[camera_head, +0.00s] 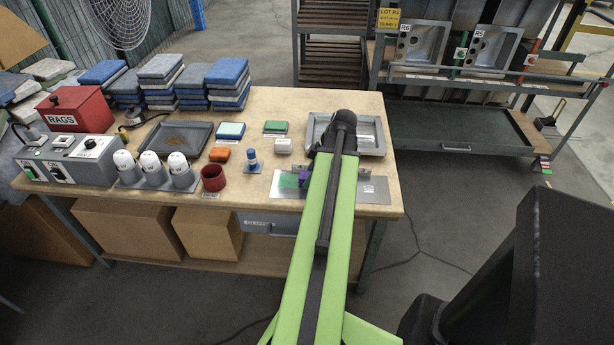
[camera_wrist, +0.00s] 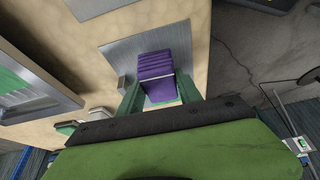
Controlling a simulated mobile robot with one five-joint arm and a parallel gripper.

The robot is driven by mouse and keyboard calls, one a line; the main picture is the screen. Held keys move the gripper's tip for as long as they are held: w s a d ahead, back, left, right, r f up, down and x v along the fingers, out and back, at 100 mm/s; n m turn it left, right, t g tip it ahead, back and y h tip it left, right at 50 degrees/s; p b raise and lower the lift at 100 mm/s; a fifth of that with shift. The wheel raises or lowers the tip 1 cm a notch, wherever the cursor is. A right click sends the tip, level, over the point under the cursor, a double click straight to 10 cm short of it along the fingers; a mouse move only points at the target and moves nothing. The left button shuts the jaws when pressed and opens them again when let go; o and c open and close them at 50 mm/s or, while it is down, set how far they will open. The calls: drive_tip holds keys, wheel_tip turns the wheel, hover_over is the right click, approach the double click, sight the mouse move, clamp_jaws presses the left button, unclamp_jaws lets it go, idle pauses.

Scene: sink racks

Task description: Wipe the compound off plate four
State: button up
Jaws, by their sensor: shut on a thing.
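A flat metal plate (camera_head: 374,189) lies at the front right of the wooden bench; I cannot read whether it is plate four. It also shows in the wrist view (camera_wrist: 115,58). My gripper (camera_wrist: 158,92) is shut on a purple pad (camera_wrist: 156,70), with one green finger on each side. The pad is over the plate; I cannot tell whether it touches it.
A metal sink (camera_head: 313,132) stands behind the plate, partly behind my arm. A rack (camera_head: 440,72) with sinks is behind.

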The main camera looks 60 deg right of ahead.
drive_tip(key=shift+a, duration=0.1)
drive_tip(key=shift+w+a, duration=0.35)
drive_tip(key=shift+w, duration=0.5)
drive_tip(key=shift+w+a, duration=0.35)
drive_tip(key=shift+w, duration=0.5)
